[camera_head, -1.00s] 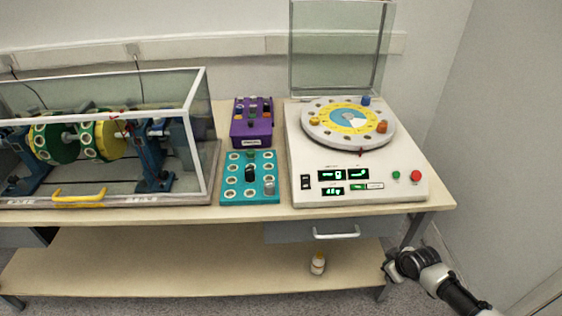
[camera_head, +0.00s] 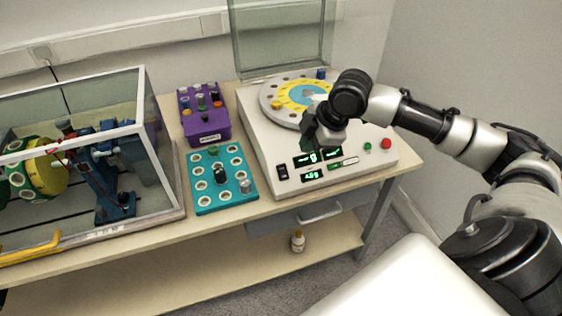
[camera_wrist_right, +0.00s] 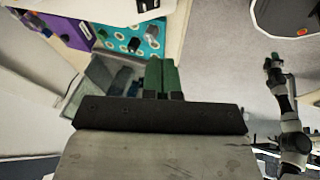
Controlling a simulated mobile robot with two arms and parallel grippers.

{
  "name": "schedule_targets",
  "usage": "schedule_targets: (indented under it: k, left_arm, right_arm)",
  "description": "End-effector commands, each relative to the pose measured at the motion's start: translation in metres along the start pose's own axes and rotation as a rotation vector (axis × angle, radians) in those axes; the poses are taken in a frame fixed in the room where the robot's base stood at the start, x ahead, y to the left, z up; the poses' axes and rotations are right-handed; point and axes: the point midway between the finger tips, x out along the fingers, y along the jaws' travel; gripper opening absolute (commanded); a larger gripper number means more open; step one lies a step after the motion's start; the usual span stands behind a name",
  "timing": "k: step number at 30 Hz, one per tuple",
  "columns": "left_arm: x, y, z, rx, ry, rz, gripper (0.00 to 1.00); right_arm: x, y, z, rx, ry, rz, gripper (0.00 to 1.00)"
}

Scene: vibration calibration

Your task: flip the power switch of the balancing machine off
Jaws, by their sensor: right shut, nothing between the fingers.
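The balancing machine (camera_head: 258,150) is a pale box with a round disc on top and lit green displays on its sloped front. Its black power switch (camera_head: 282,172) is at the left end of that front panel; which way the rocker is tipped is too small to tell. My right gripper (camera_head: 314,136) is shut and empty above the panel, up and right of the switch and apart from it. In the right wrist view its closed fingers (camera_wrist_right: 161,78) point toward the picture top, where the switch (camera_wrist_right: 148,5) shows at the edge. My left gripper (camera_wrist_right: 272,65) appears small there, its jaws unclear.
A teal tray with holes (camera_head: 205,203) and a purple box (camera_head: 208,132) stand left of the machine. A glass-walled case (camera_head: 160,150) is farther left. Green (camera_head: 367,146) and red (camera_head: 386,143) buttons are at the panel's right. A raised clear lid (camera_head: 282,40) stands behind.

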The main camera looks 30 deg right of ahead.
Motion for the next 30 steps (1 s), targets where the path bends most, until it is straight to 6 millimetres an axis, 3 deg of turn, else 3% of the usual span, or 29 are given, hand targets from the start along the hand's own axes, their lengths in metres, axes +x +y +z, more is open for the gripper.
schedule_targets:
  k: [8,21,30]
  left_arm:
    - [-0.002,0.002,0.002,0.0,-0.003,0.003,0.43]
    - [-0.011,0.0,-0.002,0.001,0.0,0.0,0.43]
    - [-0.015,-0.002,-0.002,0.002,0.001,-0.002,0.43]
  right_arm:
    - [0.015,0.0,-0.001,0.003,0.003,-0.002,0.0]
    - [0.105,0.0,-0.001,0.004,0.003,-0.002,0.0]
    - [0.13,0.021,0.007,0.003,0.001,0.002,0.0]
